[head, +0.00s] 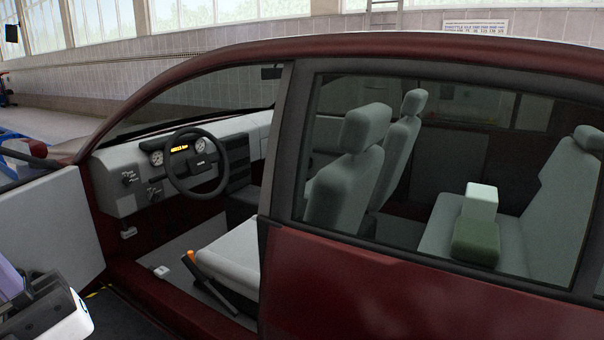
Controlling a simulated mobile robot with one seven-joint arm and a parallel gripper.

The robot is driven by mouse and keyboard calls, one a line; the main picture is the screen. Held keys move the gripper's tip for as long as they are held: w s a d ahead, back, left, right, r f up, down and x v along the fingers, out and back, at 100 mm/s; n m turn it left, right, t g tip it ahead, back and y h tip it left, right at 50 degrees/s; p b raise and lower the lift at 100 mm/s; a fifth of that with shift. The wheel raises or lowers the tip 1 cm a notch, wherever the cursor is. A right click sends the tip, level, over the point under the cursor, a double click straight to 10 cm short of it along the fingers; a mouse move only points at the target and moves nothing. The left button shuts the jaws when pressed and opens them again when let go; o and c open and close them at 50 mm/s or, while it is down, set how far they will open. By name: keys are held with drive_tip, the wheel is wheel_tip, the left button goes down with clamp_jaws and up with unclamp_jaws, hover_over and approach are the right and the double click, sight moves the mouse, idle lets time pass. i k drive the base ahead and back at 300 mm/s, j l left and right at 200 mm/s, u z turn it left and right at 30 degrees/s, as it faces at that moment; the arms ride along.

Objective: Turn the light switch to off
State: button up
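The dashboard (215,150) of a dark red car shows through the open front door. Small dark controls (128,178) sit on its left end, left of the steering wheel (193,162). A second small cluster of controls (154,190) lies just right of them. I cannot tell which one is the light switch or how it is set; they are too small. A dark and white part of my arm shows at the lower left corner, well below and left of these controls. I see no fingertips, and whether they are open or shut does not show.
The open door panel (50,227) stands at the left, between the corner and the dashboard. The door sill (165,300) and an orange-tipped lever (190,256) beside the front seat (232,258) are low in the opening. The rear door (400,290) is shut.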

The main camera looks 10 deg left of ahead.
sight(126, 180)
drive_tip(key=u, duration=1.25)
drive_tip(key=i+j, duration=0.1)
drive_tip(key=i, duration=0.45)
drive_tip(key=i+j, duration=0.1)
drive_tip(key=i, duration=0.5)
drive_tip(key=i+j+z, duration=0.1)
drive_tip(key=i, duration=0.45)
drive_tip(key=i+j, duration=0.15)
drive_tip(key=i, duration=0.4)
